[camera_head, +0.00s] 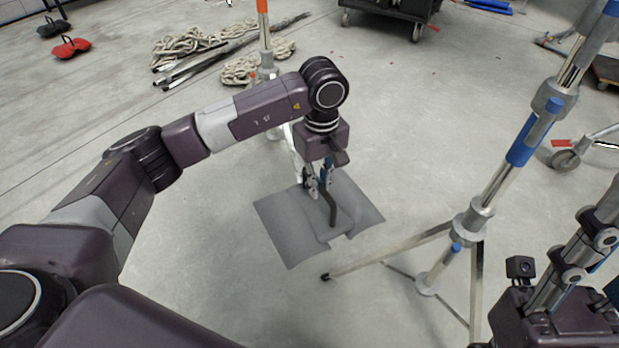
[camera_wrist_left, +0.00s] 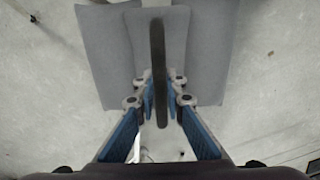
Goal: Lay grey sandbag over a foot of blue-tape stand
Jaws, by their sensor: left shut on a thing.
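The grey sandbag (camera_head: 283,228) hangs flat and spread under my left gripper (camera_head: 321,185), with a dark strap handle (camera_head: 333,212) on top. The gripper points down and is shut on this handle. In the left wrist view the sandbag (camera_wrist_left: 105,50) spreads behind the handle (camera_wrist_left: 158,65), between the blue-padded fingers (camera_wrist_left: 160,98). The blue-tape stand (camera_head: 522,142) is upright to the right. One foot (camera_head: 385,254) reaches left, its dark tip just below the bag; the bag's height over the floor is unclear. My right gripper (camera_head: 592,225) is partly cut off at the right edge.
An orange-taped stand (camera_head: 264,35) stands behind my left arm. Coiled rope (camera_head: 185,45) and poles (camera_head: 225,52) lie at the back left. Red (camera_head: 71,47) and black (camera_head: 53,27) bags lie farther left. A wheeled cart (camera_head: 395,12) is at the back. Floor left of the sandbag is clear.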

